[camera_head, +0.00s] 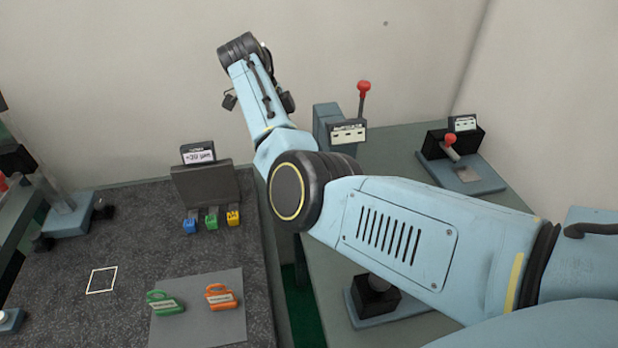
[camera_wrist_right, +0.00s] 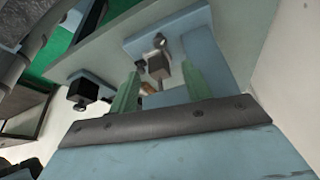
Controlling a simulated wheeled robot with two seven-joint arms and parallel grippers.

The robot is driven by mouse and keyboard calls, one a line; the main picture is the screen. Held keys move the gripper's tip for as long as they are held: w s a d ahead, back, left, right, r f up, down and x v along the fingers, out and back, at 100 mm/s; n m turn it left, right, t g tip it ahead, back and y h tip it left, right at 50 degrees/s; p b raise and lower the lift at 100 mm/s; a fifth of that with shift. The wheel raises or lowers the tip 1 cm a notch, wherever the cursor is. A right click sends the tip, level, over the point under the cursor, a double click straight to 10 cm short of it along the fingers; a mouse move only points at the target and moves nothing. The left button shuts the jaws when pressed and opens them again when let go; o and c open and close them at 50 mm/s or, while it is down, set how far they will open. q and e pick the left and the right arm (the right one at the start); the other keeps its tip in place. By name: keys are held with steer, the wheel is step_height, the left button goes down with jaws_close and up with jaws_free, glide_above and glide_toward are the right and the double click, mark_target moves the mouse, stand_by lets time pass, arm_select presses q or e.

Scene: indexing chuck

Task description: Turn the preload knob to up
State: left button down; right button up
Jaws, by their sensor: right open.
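No label naming the preload knob is readable. In the head view a black block with a round knob (camera_head: 377,283) stands on a blue base, partly behind my right arm. In the right wrist view a black block with a small knob (camera_wrist_right: 83,90) sits on a blue plate, left of my fingers. My right gripper (camera_wrist_right: 163,82) shows there with two green fingers apart. Beyond them is a blue plate with a small grey block (camera_wrist_right: 158,65); contact cannot be told. In the head view the right fingertips are not clearly visible. My left gripper is not in view.
A red-ball lever (camera_head: 364,88) stands upright behind my right forearm. Another red-tipped lever (camera_head: 450,140) is on a blue plate at the right.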

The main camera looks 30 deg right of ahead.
steer(key=x, duration=1.2)
steer(key=shift+d+r, duration=0.1)
steer(key=c, duration=1)
steer(key=n+t+p, duration=0.1)
steer(key=n+p, duration=0.1)
steer(key=p, duration=0.2)
steer(key=n+p, duration=0.3)
steer(key=p, duration=0.1)
steer(key=shift+s+r+t+h, duration=0.25)
steer(key=shift+t+h, duration=0.05)
steer(key=shift+t, duration=0.1)
steer(key=shift+f+n+t+p, duration=0.15)
steer(key=shift+n+t+p, duration=0.35)
steer(key=shift+n+p, duration=0.9)
steer(key=o, duration=1)
